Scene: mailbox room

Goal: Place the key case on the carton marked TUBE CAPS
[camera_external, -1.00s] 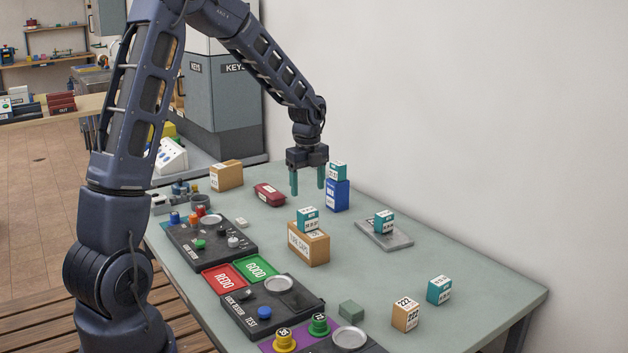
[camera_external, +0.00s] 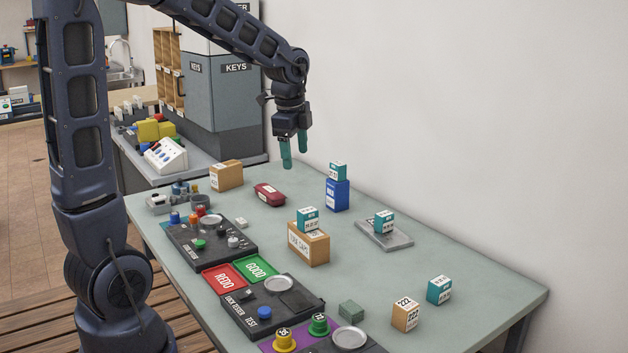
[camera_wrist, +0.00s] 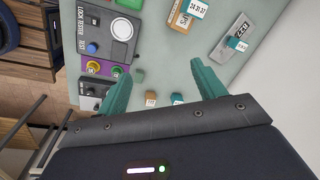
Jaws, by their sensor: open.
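A dark red case (camera_external: 270,194) with a pale label lies on the table's far part; I take it as the key case, but its label is too small to read. The brown carton marked TUBE CAPS (camera_external: 308,249) stands mid-table. A small teal box (camera_external: 308,219) sits on its top. The carton (camera_wrist: 181,18) shows at the top of the wrist view. My gripper (camera_external: 295,158) is open and empty, raised above the table's far end, up and right of the red case in the outside view. Its fingers (camera_wrist: 158,78) hold nothing in the wrist view.
A blue box (camera_external: 338,196) with a teal box on top stands right of the red case. A grey plate (camera_external: 398,241) bears another teal box. A brown box (camera_external: 227,176) stands left of the red case. Test panels (camera_external: 268,307) line the left edge. The table's right side has free room.

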